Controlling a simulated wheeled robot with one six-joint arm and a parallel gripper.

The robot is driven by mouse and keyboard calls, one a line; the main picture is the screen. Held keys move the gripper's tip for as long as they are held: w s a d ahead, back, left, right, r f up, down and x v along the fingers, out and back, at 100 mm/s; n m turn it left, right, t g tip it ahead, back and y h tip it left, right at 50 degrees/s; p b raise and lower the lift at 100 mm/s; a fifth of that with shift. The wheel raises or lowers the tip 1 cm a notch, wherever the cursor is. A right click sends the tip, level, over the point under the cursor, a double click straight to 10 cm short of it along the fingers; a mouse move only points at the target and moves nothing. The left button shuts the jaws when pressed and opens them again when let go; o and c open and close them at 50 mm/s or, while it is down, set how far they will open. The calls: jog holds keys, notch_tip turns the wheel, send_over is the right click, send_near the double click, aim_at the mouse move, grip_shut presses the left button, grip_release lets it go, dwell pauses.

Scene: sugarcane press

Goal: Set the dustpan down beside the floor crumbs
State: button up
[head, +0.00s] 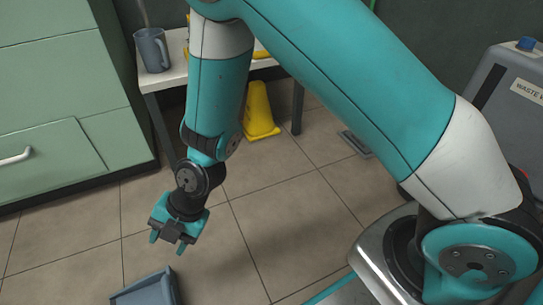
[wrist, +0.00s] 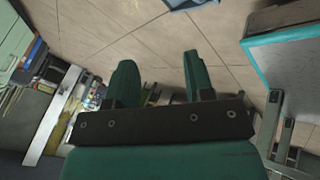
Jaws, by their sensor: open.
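A grey-blue pan, which looks like the dustpan (head: 148,291), lies on the tiled floor at the bottom of the head view, cut off by the frame edge. A small piece of something blue-grey (wrist: 190,4), likely the same dustpan, shows at the top edge of the wrist view. My gripper (head: 172,240) hangs above the floor, just beyond the dustpan in the head view, and is apart from it. Its two teal fingers (wrist: 161,75) are spread with nothing between them. No crumbs can be made out in either view.
A green drawer cabinet (head: 55,100) stands at the left. A small white table (head: 172,75) carries a grey jug (head: 152,50). A yellow floor sign (head: 261,112) stands near it. A grey waste bin (head: 510,95) is at the right. The middle floor tiles are clear.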

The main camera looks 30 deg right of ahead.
jog(key=s+d+r+m, duration=0.1)
jog(key=d+r+m, duration=0.35)
jog(key=r, duration=0.35)
jog(key=s+d+r+m, duration=0.1)
jog(key=d+r+m, duration=0.2)
jog(key=r+m, duration=0.35)
jog(key=s+d+r+m+h, duration=0.2)
jog(key=s+d+r+m, duration=0.8)
jog(key=shift+s+r+m, duration=0.2)
jog(key=shift+r+m, duration=0.1)
jog(key=shift+r, duration=0.1)
notch_tip(320, 180, up, 51)
jog(key=p, duration=5)
jog(key=shift+p, duration=0.4)
